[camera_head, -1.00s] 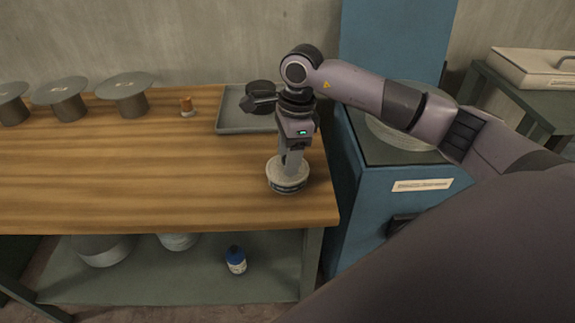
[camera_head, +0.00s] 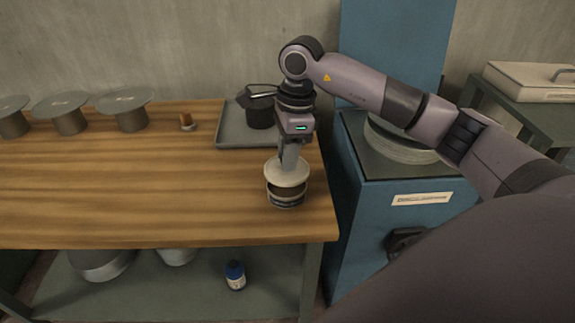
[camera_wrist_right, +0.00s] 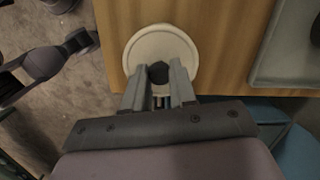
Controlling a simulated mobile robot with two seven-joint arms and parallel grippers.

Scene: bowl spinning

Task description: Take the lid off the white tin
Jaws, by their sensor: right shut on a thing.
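The white tin (camera_head: 287,201) stands upright on the wooden table near its front right corner, with a dark label band on its side. Its round white lid (camera_head: 275,174) is just above it, with a dark gap between lid and tin. My right gripper (camera_head: 290,160) points down and is shut on the lid's knob. In the right wrist view the lid (camera_wrist_right: 160,35) lies flat below the fingers, its black knob (camera_wrist_right: 158,72) between the fingertips (camera_wrist_right: 160,80). The lid hides the tin in that view.
A grey tray (camera_head: 232,128) with a dark pot (camera_head: 260,112) is behind the tin. A small orange-brown object (camera_head: 186,120) and several grey flanged spools (camera_head: 126,108) stand at the back left. A blue cabinet (camera_head: 385,215) stands right of the table. The table's middle is clear (camera_head: 130,185).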

